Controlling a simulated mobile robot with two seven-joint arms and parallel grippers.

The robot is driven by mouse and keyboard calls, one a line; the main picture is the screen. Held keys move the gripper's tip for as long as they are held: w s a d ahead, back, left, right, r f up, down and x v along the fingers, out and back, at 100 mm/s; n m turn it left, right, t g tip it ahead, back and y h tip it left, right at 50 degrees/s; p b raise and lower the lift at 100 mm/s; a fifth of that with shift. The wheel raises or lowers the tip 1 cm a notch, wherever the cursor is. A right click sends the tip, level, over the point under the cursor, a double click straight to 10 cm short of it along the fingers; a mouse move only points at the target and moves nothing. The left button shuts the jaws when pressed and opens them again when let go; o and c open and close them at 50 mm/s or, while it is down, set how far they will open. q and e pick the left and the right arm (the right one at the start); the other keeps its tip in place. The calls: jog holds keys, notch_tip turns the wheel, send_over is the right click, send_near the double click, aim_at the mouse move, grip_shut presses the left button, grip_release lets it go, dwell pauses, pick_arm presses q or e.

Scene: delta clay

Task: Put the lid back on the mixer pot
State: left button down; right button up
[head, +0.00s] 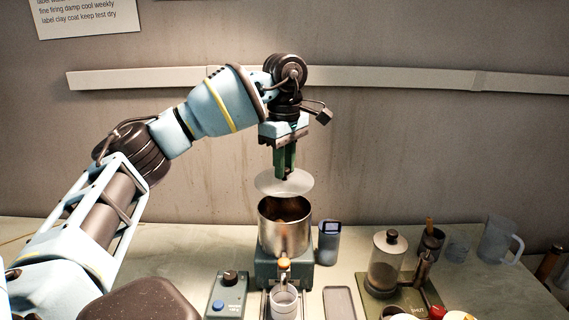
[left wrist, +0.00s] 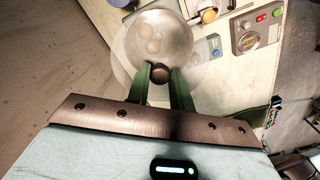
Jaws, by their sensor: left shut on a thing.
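The lid (head: 270,184) is a pale, see-through disc with a dark knob (left wrist: 160,73). My left gripper (head: 284,174) points down and is shut on the knob. It holds the lid roughly level above the mixer pot, with a small gap showing in the head view. The mixer pot (head: 284,236) is a steel, open-topped vessel with brown contents, on a dark grey-green base. In the left wrist view, the pot (left wrist: 158,42) shows through and beside the lid (left wrist: 122,50). My right gripper is not in view.
A cup (head: 284,303) stands below the pot's orange-knobbed tap. A control box (head: 227,294) is front left; a grey-blue canister (head: 329,243) stands close right of the pot. A glass jar (head: 386,262) and a clear jug (head: 497,240) stand further right. The air around the lid is clear.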

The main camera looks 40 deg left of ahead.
aim_at(285, 181)
pick_arm(q)
jog(key=shift+w+a+r, duration=0.1)
jog(key=shift+w, duration=0.05)
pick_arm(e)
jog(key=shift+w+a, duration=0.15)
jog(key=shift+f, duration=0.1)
